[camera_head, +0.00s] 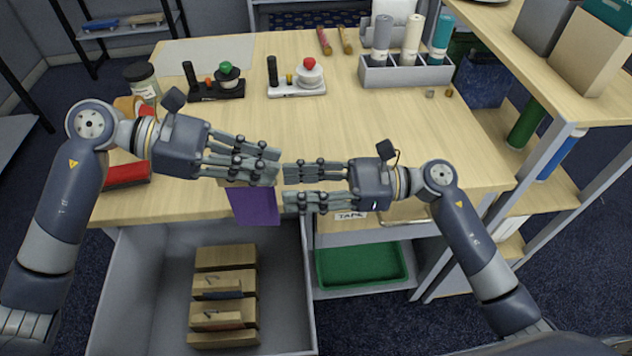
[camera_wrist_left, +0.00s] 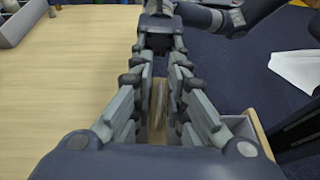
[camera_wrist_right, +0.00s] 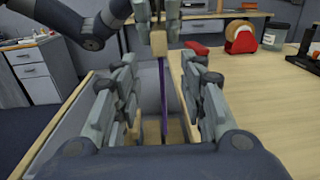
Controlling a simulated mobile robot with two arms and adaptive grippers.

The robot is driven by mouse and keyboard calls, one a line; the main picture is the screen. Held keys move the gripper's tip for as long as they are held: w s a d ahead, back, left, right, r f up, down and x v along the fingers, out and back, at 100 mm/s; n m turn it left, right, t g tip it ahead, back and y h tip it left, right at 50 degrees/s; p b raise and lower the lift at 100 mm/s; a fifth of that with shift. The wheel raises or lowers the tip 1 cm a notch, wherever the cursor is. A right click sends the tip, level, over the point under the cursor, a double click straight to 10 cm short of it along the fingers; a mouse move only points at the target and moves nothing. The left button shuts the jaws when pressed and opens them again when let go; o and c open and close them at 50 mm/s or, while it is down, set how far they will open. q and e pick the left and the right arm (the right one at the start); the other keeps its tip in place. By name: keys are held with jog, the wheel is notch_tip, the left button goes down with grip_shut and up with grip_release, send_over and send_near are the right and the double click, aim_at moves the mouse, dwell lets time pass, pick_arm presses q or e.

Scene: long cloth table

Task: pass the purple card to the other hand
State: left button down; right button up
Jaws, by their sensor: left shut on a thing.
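The purple card (camera_head: 255,206) hangs upright below my left gripper (camera_head: 274,166), in front of the table's front edge. My left gripper is shut on its upper part. In the right wrist view the card (camera_wrist_right: 163,100) is a thin edge-on strip, with a tan piece (camera_wrist_right: 158,43) at its top between the left fingers (camera_wrist_right: 158,20). My right gripper (camera_head: 287,186) faces the left one from the right, with its fingers apart. In the right wrist view its fingers (camera_wrist_right: 160,90) stand on either side of the card's line. I cannot tell whether they touch the card.
A grey bin (camera_head: 150,260) with several wooden blocks lies below the card, and a green tray (camera_head: 361,264) is beside it. A shelf (camera_head: 560,110) rises at the right. The table's middle is clear.

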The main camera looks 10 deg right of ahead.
aim_at(247, 189)
jog(key=a, duration=0.6)
jog(key=w+a, duration=0.1)
jog(key=a, duration=0.2)
jog(key=shift+c, duration=0.3)
grip_shut()
pick_arm(q)
jog(key=c, duration=1.5)
grip_release()
jog(key=shift+a, duration=0.15)
